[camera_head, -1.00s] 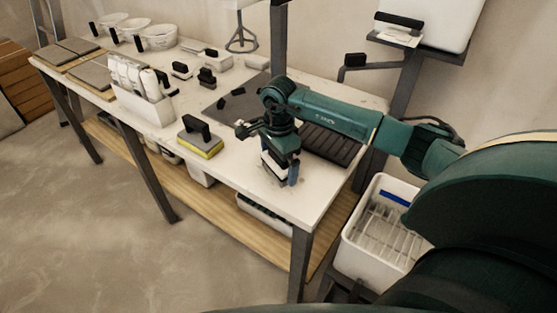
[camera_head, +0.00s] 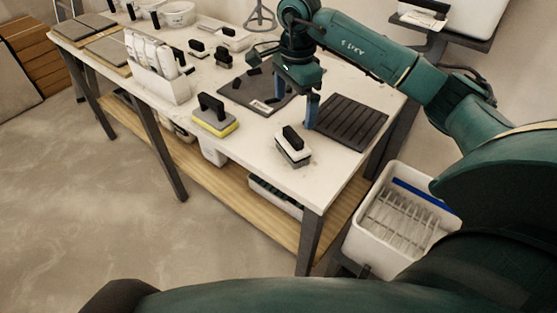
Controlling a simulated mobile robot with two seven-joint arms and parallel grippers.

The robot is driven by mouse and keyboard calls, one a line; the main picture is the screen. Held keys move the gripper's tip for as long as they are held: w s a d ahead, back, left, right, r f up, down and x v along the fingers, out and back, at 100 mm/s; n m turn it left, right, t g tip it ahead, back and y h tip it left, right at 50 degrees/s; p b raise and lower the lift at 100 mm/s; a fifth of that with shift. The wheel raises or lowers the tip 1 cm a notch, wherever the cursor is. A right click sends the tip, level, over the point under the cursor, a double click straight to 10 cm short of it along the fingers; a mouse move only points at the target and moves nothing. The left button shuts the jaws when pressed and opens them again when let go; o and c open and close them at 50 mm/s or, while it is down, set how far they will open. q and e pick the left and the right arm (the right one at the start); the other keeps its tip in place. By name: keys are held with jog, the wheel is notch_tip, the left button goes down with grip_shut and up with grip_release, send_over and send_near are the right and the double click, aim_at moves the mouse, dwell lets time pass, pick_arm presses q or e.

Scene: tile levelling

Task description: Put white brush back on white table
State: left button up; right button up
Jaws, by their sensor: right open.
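The white brush (camera_head: 293,152), a white block with a black handle on top, sits on the white table (camera_head: 262,168) near its right front corner. My right gripper (camera_head: 294,98) is open and empty, raised above the table behind the brush and apart from it. Its two blue-grey fingers point down, spread apart. My left gripper is not in view.
A grey float with a yellow base (camera_head: 214,117) stands left of the brush. A black ribbed mat (camera_head: 346,124) lies behind it. A white holder with bottles (camera_head: 158,82) is farther left. A white bin (camera_head: 400,222) stands beside the table at right.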

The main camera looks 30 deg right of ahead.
jog(key=s+a+f+g+y, duration=0.1)
jog(key=s+a+f+y, duration=0.15)
jog(key=a, duration=0.35)
jog(key=s+a+f+y, duration=0.1)
jog(key=a+f+y, duration=0.2)
jog(key=a, duration=0.2)
jog(key=s+a+r+m+t+y, duration=0.2)
jog(key=s+a+r+m+y, duration=0.15)
jog(key=a+m+y, duration=0.45)
jog(key=s+a+r+m+t+y, duration=0.1)
jog(key=s+a+r+m+y, duration=0.35)
jog(key=a, duration=0.55)
jog(key=w+d+f+m+t+h, duration=0.1)
jog(key=d+f+m+t+h, duration=0.25)
jog(key=m+t, duration=0.7)
jog(key=w+d+f+m+t+h, duration=0.25)
jog(key=f+m+t, duration=0.2)
jog(key=m, duration=1.05)
jog(key=s+d+f+m+g+h, duration=0.5)
jog(key=s+f+m+h, duration=0.2)
jog(key=s+f+m, duration=0.3)
notch_tip(320, 180, down, 3)
jog(key=m, duration=0.3)
jog(key=shift+s+h, duration=0.3)
jog(key=shift+s, duration=0.05)
